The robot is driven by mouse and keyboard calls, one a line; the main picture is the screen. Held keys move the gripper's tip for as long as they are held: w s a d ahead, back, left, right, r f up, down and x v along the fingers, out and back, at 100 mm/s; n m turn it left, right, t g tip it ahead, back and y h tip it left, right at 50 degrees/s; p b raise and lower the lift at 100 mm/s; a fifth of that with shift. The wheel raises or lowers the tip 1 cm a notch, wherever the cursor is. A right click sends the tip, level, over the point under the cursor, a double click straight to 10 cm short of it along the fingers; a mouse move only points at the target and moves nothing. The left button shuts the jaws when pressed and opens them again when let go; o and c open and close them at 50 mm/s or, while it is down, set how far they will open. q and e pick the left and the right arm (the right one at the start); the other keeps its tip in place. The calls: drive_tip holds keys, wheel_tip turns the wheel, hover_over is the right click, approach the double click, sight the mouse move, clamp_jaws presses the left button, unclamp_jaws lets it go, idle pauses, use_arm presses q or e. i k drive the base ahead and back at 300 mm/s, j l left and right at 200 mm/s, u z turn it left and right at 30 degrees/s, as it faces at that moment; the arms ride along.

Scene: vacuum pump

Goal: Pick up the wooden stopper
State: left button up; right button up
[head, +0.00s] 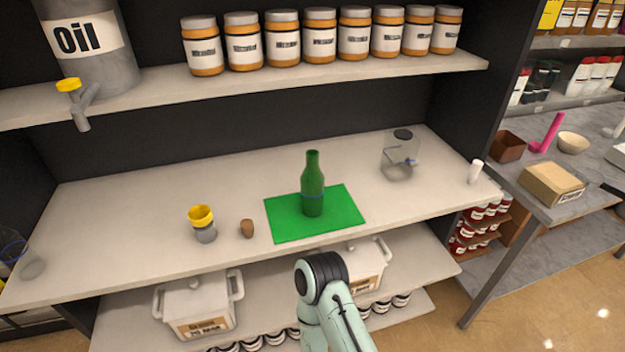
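The wooden stopper (247,229) is a small brown cork-like piece on the pale counter shelf. It sits left of the green mat (285,225) and just right of a small grey container with a yellow top (203,224). A green bottle (312,188) stands upright on the mat. Neither of my grippers shows in the head view. Only links of one of my arms are seen at the bottom centre, below the shelf's front edge, and nothing of mine touches the stopper.
A clear glass vessel (399,158) and a small white bottle (475,172) stand at the right of the shelf. Jars (282,38) and an oil tank (85,45) are on the shelf above. White lidded pots (197,308) stand below. The counter's back left is clear.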

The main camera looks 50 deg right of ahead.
sight(247, 229)
drive_tip(key=z, duration=1.6)
